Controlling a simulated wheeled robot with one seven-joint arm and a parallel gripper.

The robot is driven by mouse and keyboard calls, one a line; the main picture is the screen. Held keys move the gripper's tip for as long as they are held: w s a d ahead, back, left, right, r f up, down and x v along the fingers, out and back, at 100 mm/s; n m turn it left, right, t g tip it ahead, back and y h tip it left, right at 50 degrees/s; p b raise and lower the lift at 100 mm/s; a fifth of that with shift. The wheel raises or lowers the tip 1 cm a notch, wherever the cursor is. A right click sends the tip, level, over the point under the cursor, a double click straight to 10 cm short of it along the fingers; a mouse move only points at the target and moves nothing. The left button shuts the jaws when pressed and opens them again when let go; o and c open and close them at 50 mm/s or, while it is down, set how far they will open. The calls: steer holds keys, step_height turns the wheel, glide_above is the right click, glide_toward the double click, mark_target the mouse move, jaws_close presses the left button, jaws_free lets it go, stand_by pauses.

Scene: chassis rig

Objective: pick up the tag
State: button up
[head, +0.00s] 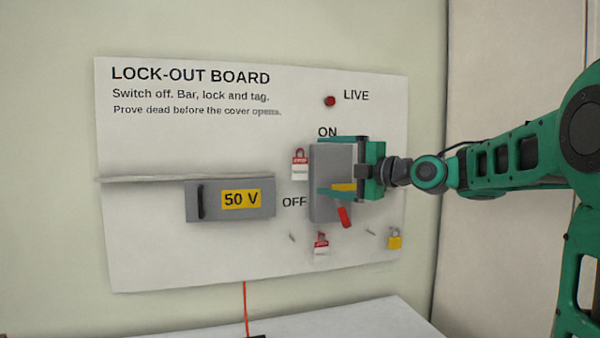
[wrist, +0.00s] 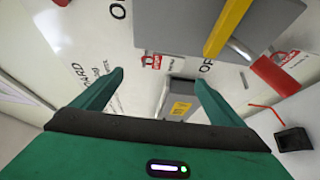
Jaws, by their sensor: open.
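Two red-and-white tags hang on the board. The upper tag (head: 300,165) is just left of the grey switch box; it also shows in the wrist view (wrist: 152,62), beyond and between my fingertips. The lower tag (head: 321,246) hangs below the switch box and shows at the right of the wrist view (wrist: 287,58). My gripper (head: 322,167) is open and empty, in front of the switch box (head: 320,208). Its fingers (wrist: 160,79) are apart from the upper tag.
A yellow bar (wrist: 228,26) and red handle (head: 345,217) stick out from the switch box. A 50 V box (head: 230,212) sits left under a ledge (head: 180,179). A yellow padlock (head: 394,241) hangs lower right. A red lamp (head: 330,101) is above.

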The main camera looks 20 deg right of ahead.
mark_target(301, 165)
steer(key=shift+d+x, duration=0.15)
steer(key=shift+x, duration=1.85)
steer(key=shift+d+x, duration=0.2)
steer(key=shift+x, duration=1.75)
steer(key=shift+w+f, duration=0.2)
steer(key=shift+f, duration=0.05)
steer(key=c, duration=1.1)
